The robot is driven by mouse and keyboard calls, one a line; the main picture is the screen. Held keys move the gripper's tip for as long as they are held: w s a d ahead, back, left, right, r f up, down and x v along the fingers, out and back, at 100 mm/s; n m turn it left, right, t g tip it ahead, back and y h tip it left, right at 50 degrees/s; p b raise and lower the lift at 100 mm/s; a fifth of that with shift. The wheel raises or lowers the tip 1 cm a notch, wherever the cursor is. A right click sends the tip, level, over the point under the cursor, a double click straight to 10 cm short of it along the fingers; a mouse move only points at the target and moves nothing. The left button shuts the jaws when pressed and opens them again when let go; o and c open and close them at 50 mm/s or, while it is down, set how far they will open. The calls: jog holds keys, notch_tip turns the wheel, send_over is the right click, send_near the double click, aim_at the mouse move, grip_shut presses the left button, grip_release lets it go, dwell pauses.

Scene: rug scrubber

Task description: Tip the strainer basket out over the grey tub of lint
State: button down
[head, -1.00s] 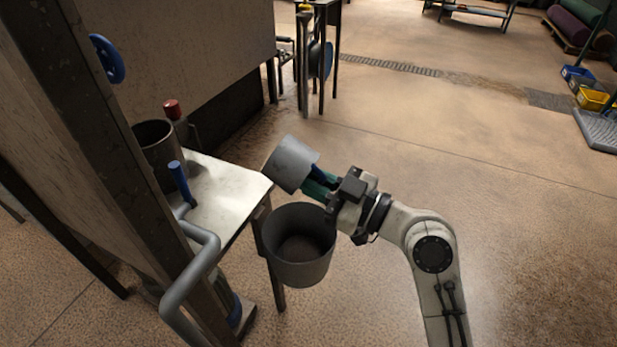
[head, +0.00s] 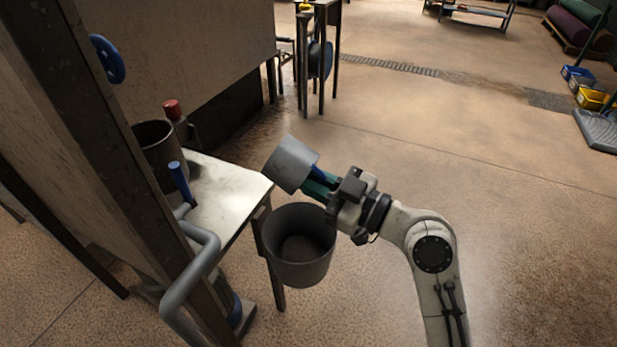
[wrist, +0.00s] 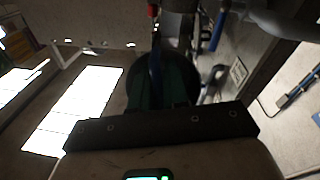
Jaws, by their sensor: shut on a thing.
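The strainer basket (head: 291,164) is a grey cup with a blue handle (head: 319,173), and it is tilted well over in the head view. My gripper (head: 318,183), with green fingers, is shut on the handle and holds the basket in the air. The grey tub (head: 298,273) is below the basket, beside the table's corner, with its open top facing up. Dark lint (head: 302,248) shows inside it. In the wrist view the green fingers (wrist: 165,85) close on the blue handle, and the basket is a dark shape beyond them. The basket's inside is hidden.
A pale table (head: 225,190) stands left of the tub. A dark cylindrical housing (head: 155,150), a blue-handled valve (head: 178,180) and a grey pipe (head: 190,275) are near it. A dark post (head: 110,150) crosses the left.

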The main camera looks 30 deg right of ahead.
aim_at(312, 167)
jog(key=r+p, duration=0.1)
jog(key=p, duration=0.1)
jog(key=shift+p, duration=0.3)
jog(key=g+h+p, duration=0.1)
jog(key=g+p, duration=0.2)
jog(key=p, duration=0.5)
jog(key=r+g+h+p, duration=0.1)
jog(key=g+h+p, duration=0.1)
jog(key=p, duration=0.6)
jog(key=r+g+h+p, duration=0.1)
jog(key=g+h+p, duration=0.1)
jog(key=p, duration=0.7)
jog(key=shift+s+d+n+g, duration=0.2)
jog(key=shift+n+g, duration=0.2)
jog(key=shift+g, duration=0.5)
jog(key=shift+g+h+p, duration=0.4)
jog(key=shift+h+p, duration=0.1)
jog(key=shift+p, duration=0.5)
jog(key=shift+f, duration=0.25)
jog(key=shift+r+g, duration=0.1)
jog(key=shift+g, duration=0.2)
